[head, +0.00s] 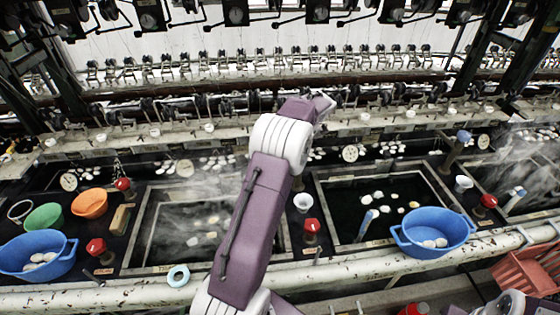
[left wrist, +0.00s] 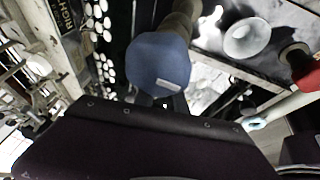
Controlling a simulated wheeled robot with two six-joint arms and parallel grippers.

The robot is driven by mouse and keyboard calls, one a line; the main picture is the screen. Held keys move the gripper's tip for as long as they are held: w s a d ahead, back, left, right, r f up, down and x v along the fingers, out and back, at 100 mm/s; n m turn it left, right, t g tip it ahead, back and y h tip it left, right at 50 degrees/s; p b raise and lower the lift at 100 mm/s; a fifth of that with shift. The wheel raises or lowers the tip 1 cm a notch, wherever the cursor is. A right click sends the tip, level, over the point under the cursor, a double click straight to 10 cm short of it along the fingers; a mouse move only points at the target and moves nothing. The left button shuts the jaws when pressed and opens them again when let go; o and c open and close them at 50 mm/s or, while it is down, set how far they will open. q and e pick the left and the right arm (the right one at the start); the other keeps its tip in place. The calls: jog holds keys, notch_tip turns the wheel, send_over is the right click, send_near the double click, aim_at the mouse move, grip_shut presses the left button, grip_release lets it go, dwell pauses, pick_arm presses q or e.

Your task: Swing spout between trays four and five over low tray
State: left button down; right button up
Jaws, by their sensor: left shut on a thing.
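A blue-capped spout (left wrist: 160,62) on a brass-coloured pipe fills the upper middle of the left wrist view. My left gripper (left wrist: 160,101) is shut on its blue end, with the fingertips partly hidden behind it. In the head view my left arm reaches up the middle to the gripper (head: 322,106), and it hides this spout. A dark tray of water (head: 318,205) lies right of the arm and another tray (head: 135,250) lies left of it, under steam. I cannot tell the tray numbers. My right gripper is not in view.
A white cup (head: 303,203) and a red knob (head: 311,226) stand close right of my arm. A blue basin (head: 435,248) sits at the right, and blue, green and orange bowls at the left. Another blue-topped spout (head: 463,137) stands farther right. A pale pipe (head: 340,267) runs along the front.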

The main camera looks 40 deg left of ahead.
pick_arm(q)
jog(key=c, duration=1.4)
grip_release()
jog(key=shift+d, duration=0.1)
jog(key=shift+o, duration=0.2)
jog(key=p+v, duration=0.1)
jog(key=v, duration=0.8)
